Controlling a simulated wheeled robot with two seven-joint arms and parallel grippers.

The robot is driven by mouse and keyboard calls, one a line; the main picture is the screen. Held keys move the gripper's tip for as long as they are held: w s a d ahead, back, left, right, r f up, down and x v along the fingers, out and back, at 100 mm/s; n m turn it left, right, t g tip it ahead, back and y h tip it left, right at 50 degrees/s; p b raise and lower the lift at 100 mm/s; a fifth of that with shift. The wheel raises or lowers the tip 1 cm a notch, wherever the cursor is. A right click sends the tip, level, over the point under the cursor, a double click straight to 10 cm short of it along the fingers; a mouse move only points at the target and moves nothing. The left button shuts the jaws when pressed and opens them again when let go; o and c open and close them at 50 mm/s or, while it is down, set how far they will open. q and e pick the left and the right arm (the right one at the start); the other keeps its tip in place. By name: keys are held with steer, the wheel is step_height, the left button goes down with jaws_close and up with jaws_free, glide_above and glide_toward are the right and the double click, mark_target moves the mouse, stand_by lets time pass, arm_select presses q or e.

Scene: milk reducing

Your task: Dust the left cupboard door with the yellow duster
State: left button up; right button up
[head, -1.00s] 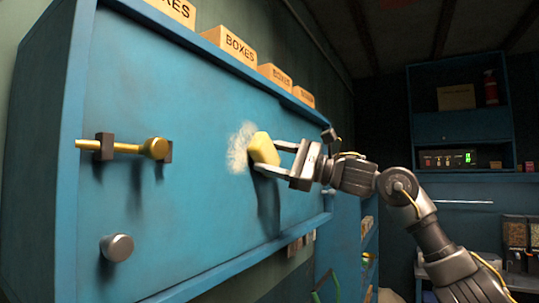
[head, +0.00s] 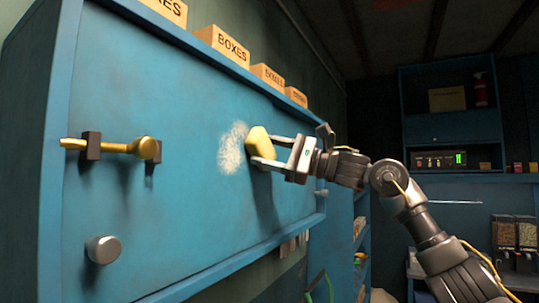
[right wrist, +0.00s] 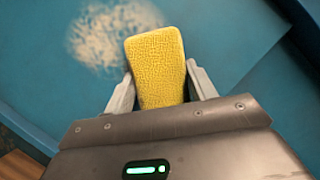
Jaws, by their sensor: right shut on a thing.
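The blue cupboard door (head: 190,195) fills the left of the head view. A pale dusty patch (head: 233,148) is on it, and the patch also shows in the right wrist view (right wrist: 100,38). My right gripper (head: 268,152) is shut on the yellow duster (head: 257,147), close to the door and just right of the patch. In the right wrist view the duster (right wrist: 157,62) sits between the two fingers, below and right of the patch. I cannot tell whether the duster touches the door. My left gripper is not in view.
A brass latch (head: 110,147) and a round grey knob (head: 103,249) stick out from the door's left part. Several boxes (head: 233,46) stand on top of the cupboard. Blue shelves (head: 451,125) are at the back right.

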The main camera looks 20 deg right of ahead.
mark_target(261, 150)
steer(key=shift+s+a+f+b, duration=0.1)
steer(key=shift+s+a+b, duration=0.45)
steer(key=shift+s+a, duration=0.5)
steer(key=shift+a, duration=0.25)
steer(key=shift+a, duration=0.1)
steer(key=shift+s+a+b, duration=0.4)
steer(key=shift+b, duration=0.05)
steer(key=shift+s+a, duration=0.65)
steer(key=shift+a, duration=0.15)
steer(key=shift+s+a+b, duration=0.1)
steer(key=shift+b, duration=0.2)
